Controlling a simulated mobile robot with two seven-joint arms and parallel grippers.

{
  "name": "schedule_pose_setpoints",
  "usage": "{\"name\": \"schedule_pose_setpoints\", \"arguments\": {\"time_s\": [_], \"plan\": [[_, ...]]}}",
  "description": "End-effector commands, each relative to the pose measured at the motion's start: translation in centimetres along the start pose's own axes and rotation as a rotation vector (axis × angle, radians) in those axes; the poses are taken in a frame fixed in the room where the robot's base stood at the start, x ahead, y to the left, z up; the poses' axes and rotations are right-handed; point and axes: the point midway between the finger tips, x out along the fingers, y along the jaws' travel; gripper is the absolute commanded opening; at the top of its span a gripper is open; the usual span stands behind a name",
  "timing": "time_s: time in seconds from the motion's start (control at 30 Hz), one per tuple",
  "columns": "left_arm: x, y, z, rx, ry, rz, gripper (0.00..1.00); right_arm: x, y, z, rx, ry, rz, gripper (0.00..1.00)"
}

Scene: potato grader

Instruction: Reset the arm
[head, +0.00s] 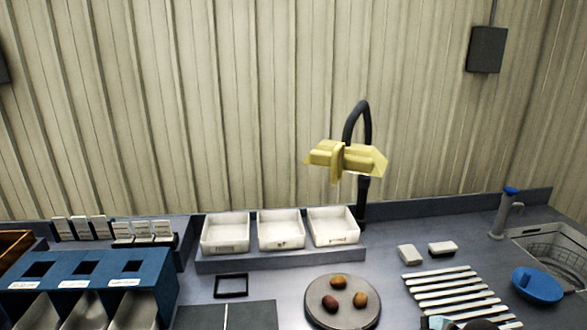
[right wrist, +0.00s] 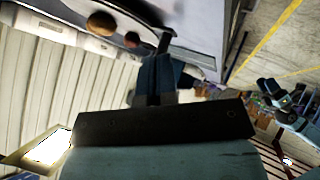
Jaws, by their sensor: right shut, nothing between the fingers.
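My right gripper (right wrist: 157,68) shows in the right wrist view, pointing toward the top of the picture. Its fingers are together with nothing between them. A pale worktop edge and two potatoes (right wrist: 102,23) lie beyond the fingertips in that tilted view. In the head view, only a small teal and dark shape shows at the bottom edge, right of centre, over the near end of the slatted rack; I cannot tell which part of my arm it is.
A round grey plate (head: 317,307) carries three potatoes. White trays (head: 225,247) stand behind it, under a yellow lamp (head: 345,160) on a black gooseneck. A blue chute unit (head: 60,268) is at left. A white slatted rack (head: 440,283), blue bowl (head: 537,284) and sink are at right.

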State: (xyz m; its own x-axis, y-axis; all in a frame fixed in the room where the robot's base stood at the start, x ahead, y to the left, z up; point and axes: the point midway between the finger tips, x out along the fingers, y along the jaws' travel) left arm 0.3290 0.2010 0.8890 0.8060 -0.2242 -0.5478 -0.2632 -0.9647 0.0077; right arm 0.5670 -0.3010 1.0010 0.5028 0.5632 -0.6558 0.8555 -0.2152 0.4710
Motion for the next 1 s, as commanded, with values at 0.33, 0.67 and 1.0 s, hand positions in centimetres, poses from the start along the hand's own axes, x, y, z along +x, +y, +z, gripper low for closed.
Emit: {"name": "schedule_pose_setpoints", "arguments": {"time_s": [0.33,0.67,1.0], "plan": [[-0.1,0.2,0.0,-0.002,-0.003,0.004,0.43,6.3,-14.7,-7.4,0.435,0.127,0.151,0.00],[-0.1,0.4,0.0,-0.003,-0.003,0.006,0.43,3.3,-24.6,-6.3,0.891,0.046,0.395,0.00],[-0.1,0.3,0.0,-0.003,-0.003,0.006,0.43,1.0,-28.0,-4.5,1.020,-0.024,0.490,0.00]]}}
